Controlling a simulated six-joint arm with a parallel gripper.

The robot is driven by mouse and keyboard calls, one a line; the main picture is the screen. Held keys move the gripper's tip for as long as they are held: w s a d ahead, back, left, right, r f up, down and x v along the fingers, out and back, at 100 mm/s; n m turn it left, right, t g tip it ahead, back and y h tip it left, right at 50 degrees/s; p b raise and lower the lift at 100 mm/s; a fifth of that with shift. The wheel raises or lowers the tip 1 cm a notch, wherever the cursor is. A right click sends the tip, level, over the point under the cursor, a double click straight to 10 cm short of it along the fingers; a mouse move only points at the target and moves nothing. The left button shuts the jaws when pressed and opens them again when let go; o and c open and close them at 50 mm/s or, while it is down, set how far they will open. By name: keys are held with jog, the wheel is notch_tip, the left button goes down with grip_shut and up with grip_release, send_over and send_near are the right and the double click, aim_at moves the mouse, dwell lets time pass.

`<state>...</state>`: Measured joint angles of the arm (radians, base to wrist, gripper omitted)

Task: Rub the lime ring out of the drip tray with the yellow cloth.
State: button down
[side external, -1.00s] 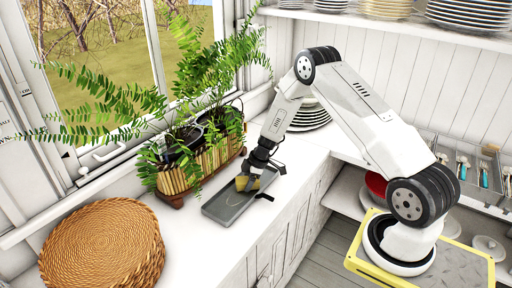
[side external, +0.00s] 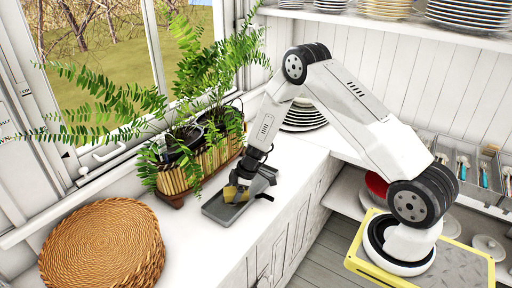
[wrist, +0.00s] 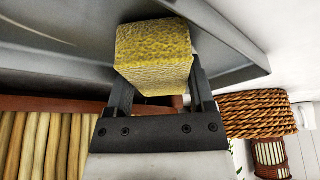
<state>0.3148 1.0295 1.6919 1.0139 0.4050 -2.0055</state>
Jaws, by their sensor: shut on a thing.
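The drip tray (side external: 222,213) is a shallow grey tray on the white counter, in front of the fern planter. My gripper (side external: 244,184) is over the tray's right part, shut on the yellow cloth (side external: 231,194). In the wrist view the cloth (wrist: 153,55) is a thick, rough yellow block between the fingers (wrist: 158,92). Its far face is against or very close to the tray floor (wrist: 70,30); I cannot tell if it presses. A faint pale streak crosses the tray floor at left in the wrist view. I cannot make out a full lime ring.
A fern planter with a bamboo-like front (side external: 190,172) stands close behind the tray, its fronds hanging near my arm. Woven round mats (side external: 103,246) lie to the left. Stacked plates (side external: 303,117) stand behind my arm. The counter between mats and tray is clear.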

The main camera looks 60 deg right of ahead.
jog(key=d, duration=0.7)
jog(key=shift+d, duration=0.2)
jog(key=shift+a, duration=3.75)
jog(key=shift+a+r, duration=0.15)
jog(key=shift+r, duration=3.9)
